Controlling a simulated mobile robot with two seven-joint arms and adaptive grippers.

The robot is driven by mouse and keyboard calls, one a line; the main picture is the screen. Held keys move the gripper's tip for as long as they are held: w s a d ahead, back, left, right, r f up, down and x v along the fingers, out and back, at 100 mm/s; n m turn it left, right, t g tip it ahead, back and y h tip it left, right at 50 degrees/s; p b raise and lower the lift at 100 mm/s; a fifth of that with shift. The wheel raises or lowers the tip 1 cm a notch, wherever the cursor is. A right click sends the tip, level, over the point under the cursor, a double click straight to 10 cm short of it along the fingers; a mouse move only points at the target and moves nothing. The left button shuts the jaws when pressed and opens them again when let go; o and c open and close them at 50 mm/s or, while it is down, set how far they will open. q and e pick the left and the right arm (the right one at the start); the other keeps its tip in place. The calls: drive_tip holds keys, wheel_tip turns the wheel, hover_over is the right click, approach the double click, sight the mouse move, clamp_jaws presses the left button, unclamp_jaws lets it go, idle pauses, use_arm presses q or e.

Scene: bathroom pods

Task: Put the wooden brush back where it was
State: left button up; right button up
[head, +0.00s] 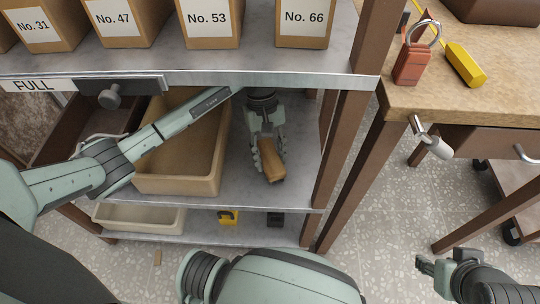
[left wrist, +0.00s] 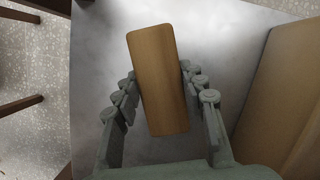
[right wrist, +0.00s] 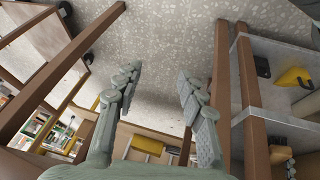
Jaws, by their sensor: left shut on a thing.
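The wooden brush (head: 272,173) shows as a plain brown block with rounded corners. My left gripper (head: 268,155) is shut on it, over the grey middle shelf (head: 300,178) of the rack. In the left wrist view the brush (left wrist: 157,85) sits between the two fingers, pointing out past their tips. No bristles show. I cannot tell whether the brush touches the shelf. My right gripper (head: 435,270) is low at the right, away from the rack; in the right wrist view its fingers (right wrist: 159,72) are apart with nothing between them.
A large tan bin (head: 180,185) stands on the same shelf, left of my left gripper. Numbered boxes (head: 305,22) line the shelf above. A wooden post (head: 340,150) bounds the rack at right. A workbench (head: 450,95) holds a red padlock (head: 412,62) and a yellow block (head: 465,65).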

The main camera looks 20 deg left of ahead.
sight(268, 152)
use_arm(q)
drive_tip(key=shift+f, duration=0.1)
drive_tip(key=o, duration=1.1)
use_arm(e)
drive_tip(key=shift+w+a+r+t, duration=0.2)
drive_tip(key=shift+w+a+t, duration=0.35)
drive_tip(key=shift+w, duration=0.25)
